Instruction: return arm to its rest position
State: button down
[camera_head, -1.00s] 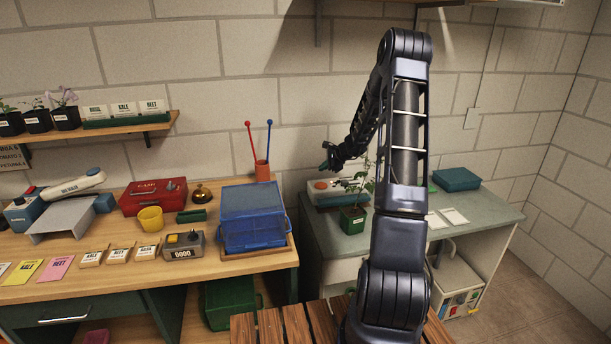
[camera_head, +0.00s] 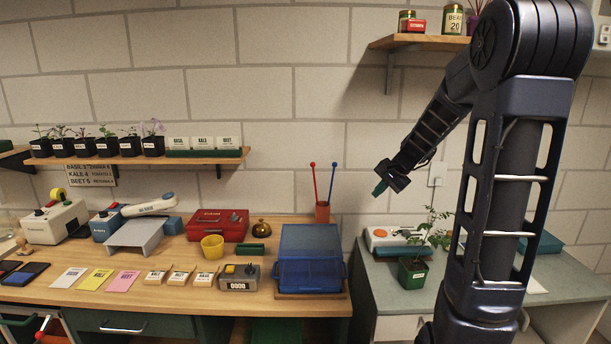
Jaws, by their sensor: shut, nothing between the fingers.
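My arm (camera_head: 505,180) rises at the right of the view, close to the camera, with its elbow at the top right. Its forearm slants down to the left. My gripper (camera_head: 379,190) hangs at the lower end, in the air in front of the block wall, above and left of the potted plant.
Below is a grey-green bench with a green-potted plant (camera_head: 412,275) and an orange-and-white device (camera_head: 390,236). To its left, a wooden bench (camera_head: 330,303) bears a blue bin (camera_head: 309,257) and a cup (camera_head: 322,212) with red and blue sticks. An upper shelf (camera_head: 405,41) holds tins.

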jog(key=s+d+r+n+h, duration=0.1)
jog(key=s+r+n, duration=0.1)
jog(key=s, duration=0.8)
jog(key=s+d+r+n+h, duration=0.1)
jog(key=s+n+h, duration=0.1)
jog(key=s, duration=0.8)
jog(key=s+d+r+n+h, duration=0.1)
jog(key=s+n, duration=0.3)
jog(key=s, duration=0.6)
jog(key=shift+r+h, duration=0.5)
jog(key=shift+r, duration=0.35)
jog(key=c, duration=2.2)
grip_release()
jog(key=shift+a, duration=0.1)
